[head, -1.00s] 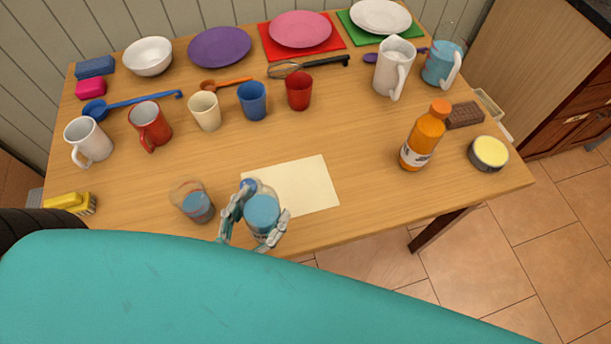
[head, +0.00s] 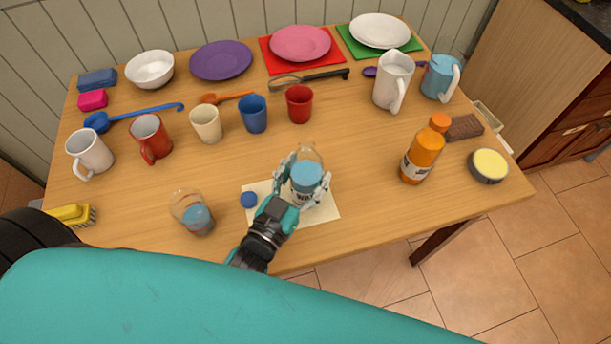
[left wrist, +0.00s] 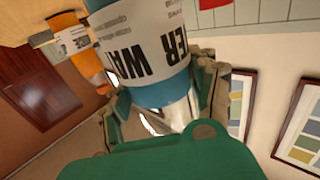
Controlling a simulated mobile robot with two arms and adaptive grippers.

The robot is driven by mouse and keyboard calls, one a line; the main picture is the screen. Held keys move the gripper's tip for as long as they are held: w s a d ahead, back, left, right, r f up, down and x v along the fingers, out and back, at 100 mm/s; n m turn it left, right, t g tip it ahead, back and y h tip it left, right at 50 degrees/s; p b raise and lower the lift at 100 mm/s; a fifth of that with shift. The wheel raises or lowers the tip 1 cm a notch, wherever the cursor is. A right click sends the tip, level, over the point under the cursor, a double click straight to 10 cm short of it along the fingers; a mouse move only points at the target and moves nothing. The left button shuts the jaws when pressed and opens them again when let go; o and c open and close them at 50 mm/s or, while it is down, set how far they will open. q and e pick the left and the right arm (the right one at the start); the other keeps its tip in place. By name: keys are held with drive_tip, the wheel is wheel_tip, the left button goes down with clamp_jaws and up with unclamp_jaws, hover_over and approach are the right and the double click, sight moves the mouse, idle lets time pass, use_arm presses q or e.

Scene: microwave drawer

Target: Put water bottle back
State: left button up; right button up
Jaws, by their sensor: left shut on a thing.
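The water bottle (head: 307,176) is clear with blue contents and a white label. My left gripper (head: 301,184) is shut around it, over or on the cream mat (head: 322,208). Whether its base touches the mat is hidden. In the left wrist view the bottle (left wrist: 150,50) fills the upper middle between the fingers, its label showing upside down. A round blue cap (head: 249,200) lies on the mat's left edge, apart from the bottle. A glass with blue water (head: 194,214) stands left of the mat. My right gripper is not in view.
An orange juice bottle (head: 424,152) stands right of the mat, with a round yellow-topped tin (head: 489,166) beyond. Several cups, including a red one (head: 299,104), stand behind. A white pitcher (head: 391,80) is back right. The wood between mat and orange bottle is clear.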

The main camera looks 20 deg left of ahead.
use_arm(q)
drive_tip(key=shift+f, duration=0.85)
drive_tip(key=shift+f, duration=0.15)
drive_tip(key=o, duration=1.6)
drive_tip(key=shift+s, duration=0.15)
drive_tip(key=s, duration=0.4)
drive_tip(key=s+a+b, duration=0.1)
drive_tip(key=s, duration=0.2)
drive_tip(key=s+a, duration=0.1)
drive_tip(key=s, duration=0.3)
drive_tip(key=shift+s+a+r+b, duration=0.1)
drive_tip(key=shift+s+r+b, duration=0.1)
drive_tip(key=shift+s+b, duration=0.15)
